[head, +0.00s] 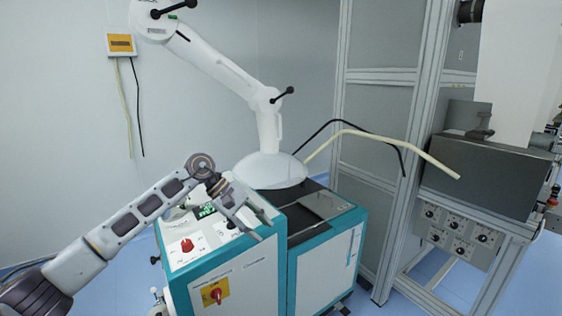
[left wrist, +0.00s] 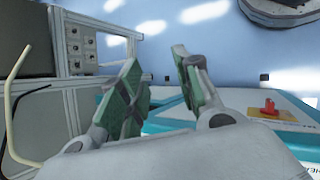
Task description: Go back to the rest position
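My left arm comes in from the left in the head view. My left gripper (head: 262,229) is over the top of the white and teal machine cabinet (head: 247,273), to the right of its control panel. In the left wrist view my left gripper (left wrist: 157,70) has its two green-padded fingers apart, with nothing between them. I cannot tell how high the fingers are above the cabinet. My right gripper is not in either view.
A red knob (head: 187,245) and a green display (head: 206,210) are on the cabinet. A white fume arm (head: 225,72) with a hood (head: 270,170) stands behind. A grey frame with a control box (head: 460,236) is at right. Blue floor shows at lower left.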

